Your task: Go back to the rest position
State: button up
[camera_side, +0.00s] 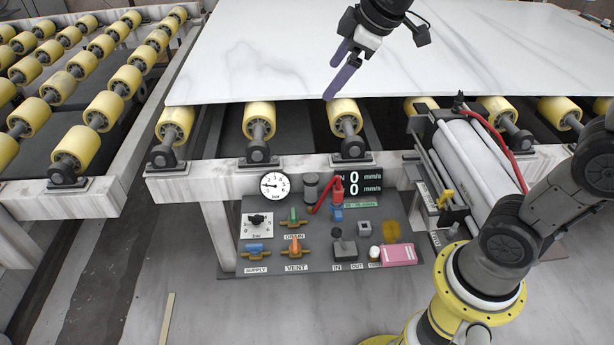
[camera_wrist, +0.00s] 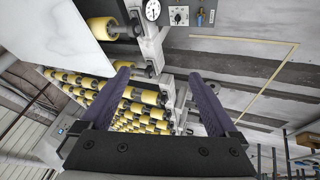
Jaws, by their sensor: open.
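My gripper (camera_side: 334,75) shows at the top middle of the side view, over the front part of the white stone slab (camera_side: 240,50). Its two purple fingers point down and to the left, apart, with nothing between them. I cannot tell the exact height of the fingertips above the slab. In the wrist view my gripper (camera_wrist: 160,90) is open and empty, with one finger on each side. The slab (camera_wrist: 68,30) shows there at the upper left, outside the fingers.
Yellow rollers (camera_side: 258,120) support the slab. A control panel (camera_side: 325,235) with gauge, valves and joystick stands in front, with a pink block (camera_side: 398,255) on it. A cylinder (camera_side: 480,165) with a red hose lies right of it. The floor at front left is mostly clear.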

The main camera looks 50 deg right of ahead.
jog(key=s+f+m, duration=0.3)
jog(key=s, duration=0.7)
jog(key=s+f+m, duration=0.3)
jog(key=s+f, duration=0.1)
jog(key=s, duration=0.6)
jog(key=shift+s+a+m+g, duration=0.2)
jog(key=shift+a+m+g, duration=0.1)
jog(key=shift+a+m, duration=0.15)
